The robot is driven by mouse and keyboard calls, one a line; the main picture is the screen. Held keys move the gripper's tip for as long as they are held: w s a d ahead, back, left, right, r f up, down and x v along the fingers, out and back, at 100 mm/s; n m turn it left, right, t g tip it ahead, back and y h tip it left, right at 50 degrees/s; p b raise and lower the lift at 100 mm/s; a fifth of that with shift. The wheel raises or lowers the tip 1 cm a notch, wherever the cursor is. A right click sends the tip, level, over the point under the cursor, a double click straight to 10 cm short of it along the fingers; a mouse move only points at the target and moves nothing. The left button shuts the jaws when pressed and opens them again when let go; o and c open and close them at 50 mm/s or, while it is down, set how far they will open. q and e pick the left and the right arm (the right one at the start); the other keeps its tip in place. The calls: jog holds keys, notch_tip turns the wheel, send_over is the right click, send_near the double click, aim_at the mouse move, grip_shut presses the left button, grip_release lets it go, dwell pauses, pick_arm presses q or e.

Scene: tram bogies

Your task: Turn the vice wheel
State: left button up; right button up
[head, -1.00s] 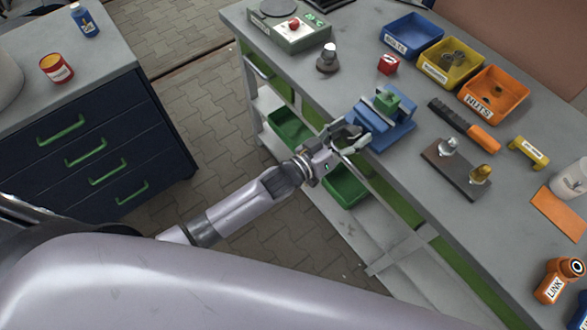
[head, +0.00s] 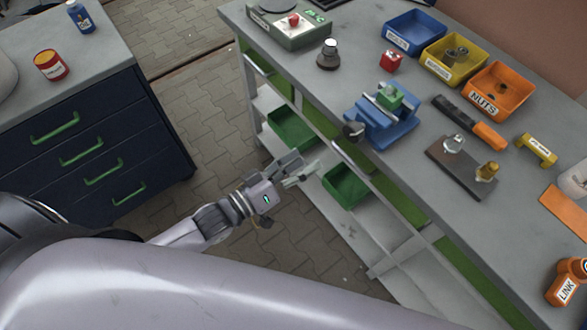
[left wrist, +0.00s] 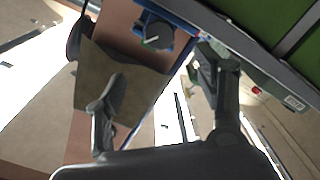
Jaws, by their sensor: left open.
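The blue vice (head: 385,126) stands on the bench near its front edge, with a green block (head: 390,97) at its jaws. Its dark round wheel (head: 354,131) faces out over the edge; it also shows in the left wrist view (left wrist: 157,38), beyond my fingers. My left gripper (head: 302,170) is open and empty, below and to the left of the wheel and apart from it. Both its fingers show spread in the left wrist view (left wrist: 160,78). My right gripper is not in view.
Blue, yellow and orange bins (head: 497,89) stand along the back of the grey bench (head: 430,187). Green bins (head: 347,186) sit on the shelf below, near my left gripper. A dark drawer cabinet (head: 90,145) stands at left, with open floor between.

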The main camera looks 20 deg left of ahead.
pick_arm(q)
jog(key=shift+v, duration=1)
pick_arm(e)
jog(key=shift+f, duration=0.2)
